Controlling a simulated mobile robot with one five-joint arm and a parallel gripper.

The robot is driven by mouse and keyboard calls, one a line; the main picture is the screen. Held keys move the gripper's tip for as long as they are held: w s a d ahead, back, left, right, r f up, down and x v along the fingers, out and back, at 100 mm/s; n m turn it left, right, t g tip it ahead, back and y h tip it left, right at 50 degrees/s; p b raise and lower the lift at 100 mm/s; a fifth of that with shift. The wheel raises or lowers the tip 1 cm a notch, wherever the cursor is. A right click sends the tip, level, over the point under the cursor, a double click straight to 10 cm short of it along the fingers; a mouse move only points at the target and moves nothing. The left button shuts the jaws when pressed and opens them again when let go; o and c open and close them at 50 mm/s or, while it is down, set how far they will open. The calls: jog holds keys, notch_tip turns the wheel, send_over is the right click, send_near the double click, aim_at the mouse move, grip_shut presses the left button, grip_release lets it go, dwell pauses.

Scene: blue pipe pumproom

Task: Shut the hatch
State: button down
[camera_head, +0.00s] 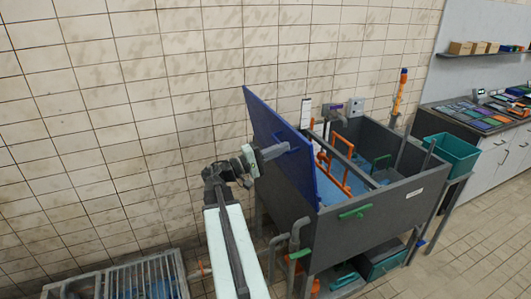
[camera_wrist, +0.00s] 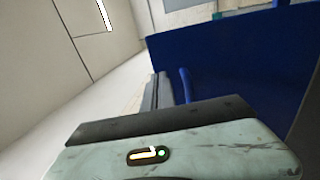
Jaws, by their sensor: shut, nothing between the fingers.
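The hatch is a dark blue flat panel (camera_head: 270,130) standing steeply open at the left side of the grey tank (camera_head: 365,218). It also fills the right of the wrist view (camera_wrist: 250,60). My gripper (camera_head: 284,149) is shut and empty, in front of the hatch's outer left face in the head view. In the wrist view its grey fingers (camera_wrist: 160,88) lie beside a blue handle (camera_wrist: 185,85) on the hatch. I cannot tell whether they touch the handle or panel.
Inside the tank are orange bars (camera_head: 342,165) and blue surfaces. A green handle (camera_head: 354,212) is on its front. A teal bin (camera_head: 450,155) stands at the right. A metal grate (camera_head: 120,280) is at the lower left. The tiled wall (camera_head: 120,110) is behind.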

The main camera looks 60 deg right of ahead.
aim_at(300, 140)
jog(key=shift+x, duration=2)
